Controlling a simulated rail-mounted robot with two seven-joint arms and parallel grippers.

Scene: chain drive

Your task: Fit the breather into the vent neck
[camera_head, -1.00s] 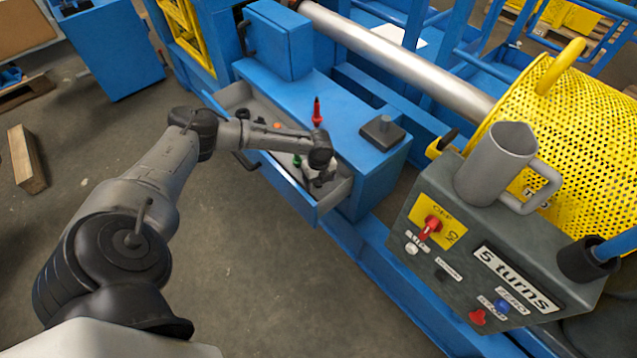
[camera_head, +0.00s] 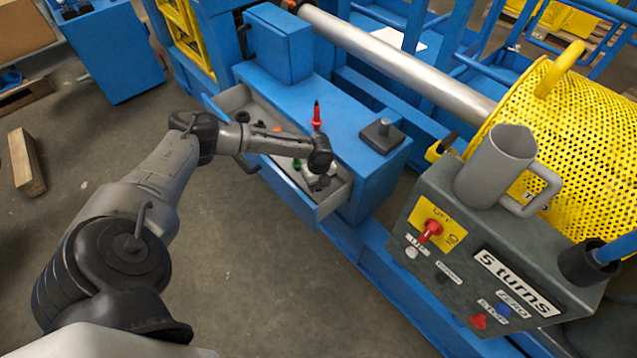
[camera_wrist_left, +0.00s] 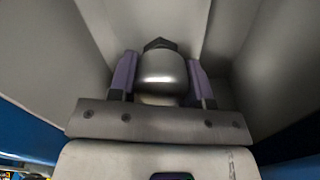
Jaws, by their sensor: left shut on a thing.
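My left gripper (camera_head: 319,181) reaches down into the open grey drawer at its right end. In the left wrist view its purple-padded fingers (camera_wrist_left: 160,80) are shut on a rounded shiny metal piece with a dark angular end (camera_wrist_left: 162,72), which looks like the breather. Grey drawer walls surround it there. In the head view the arm mostly hides the held piece. A dark square plate with a short upright stub (camera_head: 383,130) sits on top of the blue cabinet, right of the gripper; I cannot tell if this is the vent neck. My right gripper is not in view.
The drawer (camera_head: 318,208) juts from the blue cabinet (camera_head: 372,178) and holds several small parts, among them an orange one. A red pointed tool (camera_head: 316,115) stands upright behind my wrist. A control box with a grey mug (camera_head: 495,165) stands at right. The floor in front is clear.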

